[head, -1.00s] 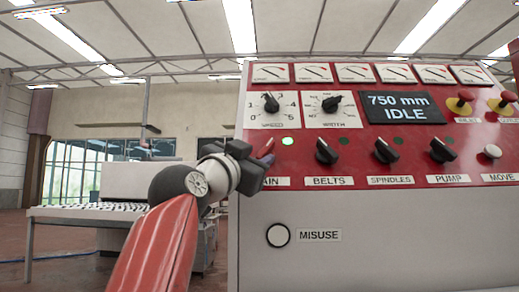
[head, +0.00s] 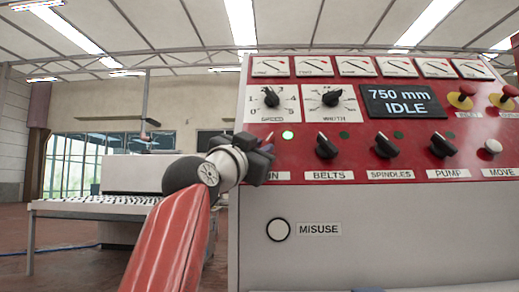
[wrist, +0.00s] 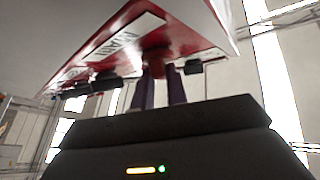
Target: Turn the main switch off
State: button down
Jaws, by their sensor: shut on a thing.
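Black knobs for belts (head: 327,146), spindles (head: 387,146) and pump (head: 443,146) stand to the right, with dark lamps. The display (head: 402,105) reads "750 mm IDLE". Speed (head: 270,98) and width (head: 332,99) dials are above.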

jog(key=shift+f+n+t+y+b, duration=0.15)
jog(key=shift+n+t+y+b, duration=0.15)
jog(key=shift+n, duration=0.1)
jog(key=n+t+y+b, duration=0.1)
jog(key=n+y, duration=0.3)
jog(key=d+n+t+y+b, duration=0.1)
jog(key=n+y, duration=0.4)
jog(key=n+y+b, duration=0.1)
jog(key=n+y, duration=0.3)
jog(key=n, duration=0.1)
jog(key=shift+s+d+t, duration=0.1)
jog(key=shift+d+t, duration=0.15)
jog(key=shift+t, duration=0.15)
jog(key=shift+d+n+g+y+b, duration=0.1)
jog(key=shift+n+g+y+b, duration=0.45)
jog(key=shift+n+y, duration=0.95)
jog(key=shift+d+n+y+b, duration=0.15)
jog(key=shift+n+y+b, duration=0.2)
jog(key=shift+n+y, duration=0.05)
jog(key=shift+d+r+n+g+y+b, duration=0.15)
jog(key=shift+n+g+y+b, duration=0.35)
jog(key=shift+n, duration=0.25)
jog(key=shift+r+n+g+y+b, duration=0.1)
jog(key=shift+n+g+y+b, duration=0.2)
jog(key=shift+n+y, duration=0.4)
jog(key=c, duration=1.4)
grip_release()
